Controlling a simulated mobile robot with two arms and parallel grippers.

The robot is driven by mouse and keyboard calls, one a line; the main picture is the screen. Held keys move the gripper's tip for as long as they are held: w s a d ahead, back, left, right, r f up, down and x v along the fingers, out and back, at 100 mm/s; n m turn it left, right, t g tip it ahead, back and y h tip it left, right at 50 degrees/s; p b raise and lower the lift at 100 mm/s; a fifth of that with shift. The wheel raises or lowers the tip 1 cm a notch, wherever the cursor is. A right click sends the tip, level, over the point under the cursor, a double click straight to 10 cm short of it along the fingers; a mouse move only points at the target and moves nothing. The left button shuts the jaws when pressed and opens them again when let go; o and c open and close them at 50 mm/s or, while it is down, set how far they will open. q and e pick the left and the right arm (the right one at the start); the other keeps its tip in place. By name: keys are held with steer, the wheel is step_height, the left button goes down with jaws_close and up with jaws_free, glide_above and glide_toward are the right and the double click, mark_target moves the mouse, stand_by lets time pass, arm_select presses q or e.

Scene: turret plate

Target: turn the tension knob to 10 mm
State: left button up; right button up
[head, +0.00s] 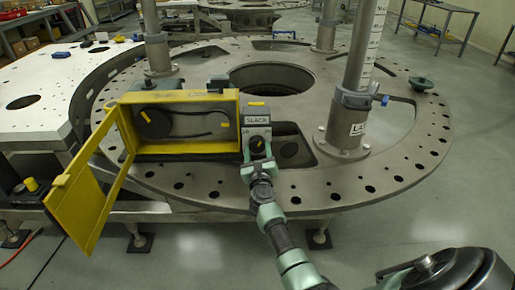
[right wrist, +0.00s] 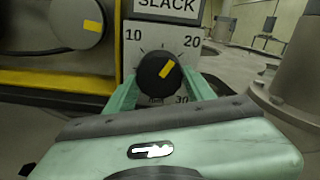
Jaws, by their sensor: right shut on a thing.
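The black tension knob (right wrist: 152,70) has a yellow pointer mark. It sits on a light dial plate (right wrist: 133,55) marked 10 at upper left, 20 at upper right and 30 at lower right. The mark points up and right, toward the 20. A SLACK label (right wrist: 167,5) is above the dial; it also shows in the head view (head: 256,120). My right gripper (right wrist: 160,86) has its green fingers on either side of the knob and is shut on it. In the head view the right gripper (head: 260,158) covers part of the dial. My left gripper is not in view.
A yellow housing (head: 190,96) with an open yellow door (head: 82,205) stands left of the dial, with a belt and pulley (head: 154,123) inside. A round metal plate (head: 400,165) carries upright posts. A post (head: 362,60) stands close on the right.

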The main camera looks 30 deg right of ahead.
steer(key=n+p, duration=0.1)
steer(key=n, duration=0.2)
steer(key=shift+r+n+p, duration=0.1)
steer(key=shift+n+p, duration=0.25)
steer(key=shift+n, duration=0.05)
steer(key=n+p, duration=0.1)
steer(key=n, duration=0.2)
steer(key=shift+s+n+p, duration=0.1)
steer(key=shift+n+p, duration=0.2)
steer(key=n+p, duration=0.1)
steer(key=n, duration=0.3)
steer(key=shift+r+p, duration=0.1)
steer(key=shift+p, duration=0.25)
steer(key=shift+n+p, duration=0.45)
steer(key=shift+n, duration=1.25)
steer(key=o, duration=1.4)
steer(key=shift+c, duration=0.2)
steer(key=shift+v, duration=3.85)
